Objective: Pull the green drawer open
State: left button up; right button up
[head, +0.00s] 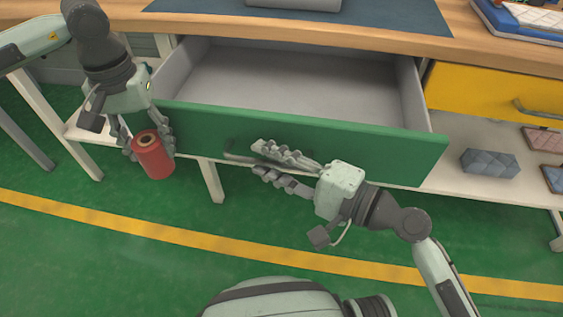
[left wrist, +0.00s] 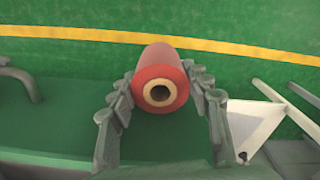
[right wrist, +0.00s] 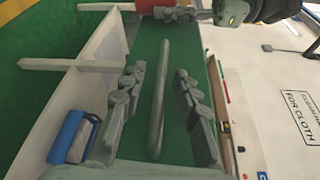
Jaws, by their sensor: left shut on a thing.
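The green drawer (head: 400,155) stands pulled out from under the workbench, and its grey interior (head: 300,85) looks empty. Its grey bar handle (head: 235,150) is on the front; it also shows in the right wrist view (right wrist: 159,110). My right gripper (head: 260,158) is at the handle, with its fingers open on either side of the bar and gaps visible in the right wrist view. My left gripper (head: 148,138) is shut on a red roll (head: 155,160) near the left end of the drawer front. The roll also shows in the left wrist view (left wrist: 162,65).
A yellow drawer (head: 490,90) is shut at the right. Below it, a pale shelf (head: 450,140) carries a grey-blue quilted block (head: 490,163) and other pieces. The wooden benchtop (head: 400,48) is above. Green floor with a yellow stripe (head: 240,245) lies clear in front.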

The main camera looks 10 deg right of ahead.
jog(key=v, duration=1.2)
jog(key=shift+d, duration=0.1)
